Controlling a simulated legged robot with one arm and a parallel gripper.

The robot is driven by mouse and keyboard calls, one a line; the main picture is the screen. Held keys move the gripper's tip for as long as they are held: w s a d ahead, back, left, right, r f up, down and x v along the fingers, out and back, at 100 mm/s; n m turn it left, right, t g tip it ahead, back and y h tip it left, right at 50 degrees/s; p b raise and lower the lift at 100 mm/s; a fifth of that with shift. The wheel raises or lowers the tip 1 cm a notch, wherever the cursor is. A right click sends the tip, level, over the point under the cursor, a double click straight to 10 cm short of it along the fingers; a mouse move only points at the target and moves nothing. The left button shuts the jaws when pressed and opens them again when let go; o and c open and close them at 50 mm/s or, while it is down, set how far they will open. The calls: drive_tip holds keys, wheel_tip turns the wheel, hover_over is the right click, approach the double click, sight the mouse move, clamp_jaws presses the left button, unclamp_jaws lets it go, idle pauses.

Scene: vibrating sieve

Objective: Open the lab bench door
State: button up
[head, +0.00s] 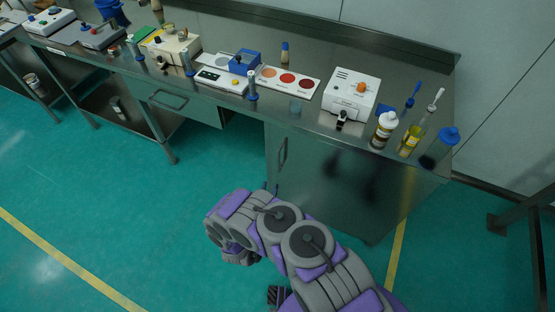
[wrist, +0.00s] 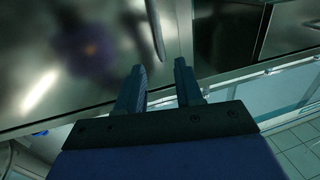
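The bench door (head: 325,180) is a grey metal panel under the right part of the bench and appears closed. Its vertical bar handle (head: 283,151) is near the door's left edge. In the wrist view the door (wrist: 75,50) fills the upper left, and the handle (wrist: 157,30) shows near its right edge. My gripper (wrist: 157,72) is open, with nothing between its fingers. The handle lies beyond the fingertips, roughly in line with the gap, and I see no contact. In the head view my arm hides most of the gripper.
The steel bench top (head: 310,115) holds a white instrument (head: 351,95), several bottles and a colour sample strip (head: 290,82). A drawer (head: 180,101) is left of the door, over open leg space. The green floor in front is clear.

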sight(278, 160)
drive_tip(key=w+b, duration=0.1)
drive_tip(key=w, duration=0.4)
drive_tip(key=w+d+b, duration=0.1)
drive_tip(key=w+b, duration=0.1)
drive_tip(key=w, duration=0.3)
drive_tip(key=w+d+b, duration=0.1)
drive_tip(key=w+b, duration=0.1)
drive_tip(key=w, duration=0.3)
drive_tip(key=shift+d, duration=0.25)
drive_tip(key=shift+c, duration=0.3)
clamp_jaws()
